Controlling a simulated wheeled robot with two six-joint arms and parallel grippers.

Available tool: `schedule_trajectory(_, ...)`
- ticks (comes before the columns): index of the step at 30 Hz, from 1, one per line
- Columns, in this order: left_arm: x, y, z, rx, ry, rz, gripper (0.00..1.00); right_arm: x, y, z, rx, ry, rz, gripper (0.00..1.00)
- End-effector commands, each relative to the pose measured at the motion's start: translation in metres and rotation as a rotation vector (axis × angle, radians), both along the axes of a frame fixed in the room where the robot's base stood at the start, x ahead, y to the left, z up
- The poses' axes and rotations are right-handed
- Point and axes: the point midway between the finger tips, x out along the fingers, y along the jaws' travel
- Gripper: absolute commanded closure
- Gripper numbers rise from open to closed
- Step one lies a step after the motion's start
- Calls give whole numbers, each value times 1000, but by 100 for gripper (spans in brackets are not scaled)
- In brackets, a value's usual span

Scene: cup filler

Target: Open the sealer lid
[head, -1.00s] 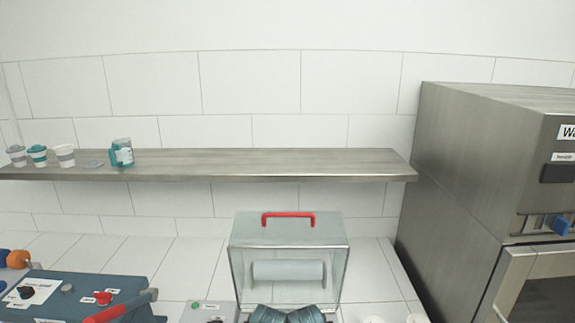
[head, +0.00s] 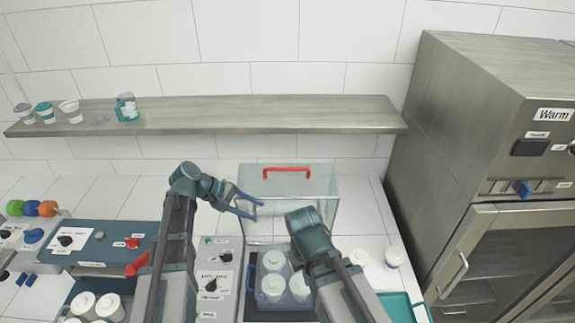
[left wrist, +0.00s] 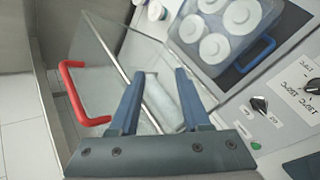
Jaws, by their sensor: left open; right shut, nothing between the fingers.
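The sealer lid is a clear box-like hood (head: 318,215) with a red handle (head: 287,170) on its top edge. A pale roll shows through the clear panel in the left wrist view (left wrist: 165,100). My left gripper (head: 256,207) is open and empty at the hood's left front, below and left of the handle. In the left wrist view the fingers (left wrist: 160,74) are in front of the clear panel, with the red handle (left wrist: 68,92) apart from them on the left. My right arm stands in front of the hood's right part; its fingers are hidden.
A blue tray (head: 257,274) with several white-lidded cups stands in front of the hood, beside a knob panel (head: 213,285). A metal shelf (head: 250,115) runs behind. A steel warming cabinet (head: 480,150) bounds the right. A blue machine (head: 95,247) stands left.

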Motion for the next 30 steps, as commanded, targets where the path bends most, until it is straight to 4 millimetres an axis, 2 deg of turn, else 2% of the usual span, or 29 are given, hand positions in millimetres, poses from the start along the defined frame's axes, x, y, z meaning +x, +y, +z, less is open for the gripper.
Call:
schedule_trajectory(1, 21, 3, 12, -86, 23, 48, 53, 0, 0, 0, 0, 0, 0, 100)
schedule_trajectory(3, 37, 4, 31, -199, 54, 101, 53, 0, 0, 0, 0, 0, 0, 100)
schedule_trajectory(9, 70, 14, 73, -440, 126, 195, 53, 0, 0, 0, 0, 0, 0, 100)
schedule_trajectory(12, 78, 18, 86, -508, 146, 217, 53, 0, 0, 0, 0, 0, 0, 100)
schedule_trajectory(16, 81, 20, 92, -541, 157, 226, 53, 0, 0, 0, 0, 0, 0, 100)
schedule_trajectory(22, 82, 13, 89, -542, 158, 223, 53, 0, 0, -3, 0, 0, 0, 100)
schedule_trajectory(26, 87, -5, 82, -541, 158, 222, 53, 0, 0, -10, 0, 0, -1, 100)
schedule_trajectory(30, 95, -32, 74, -540, 158, 220, 53, 0, 0, -19, 0, -1, -1, 100)
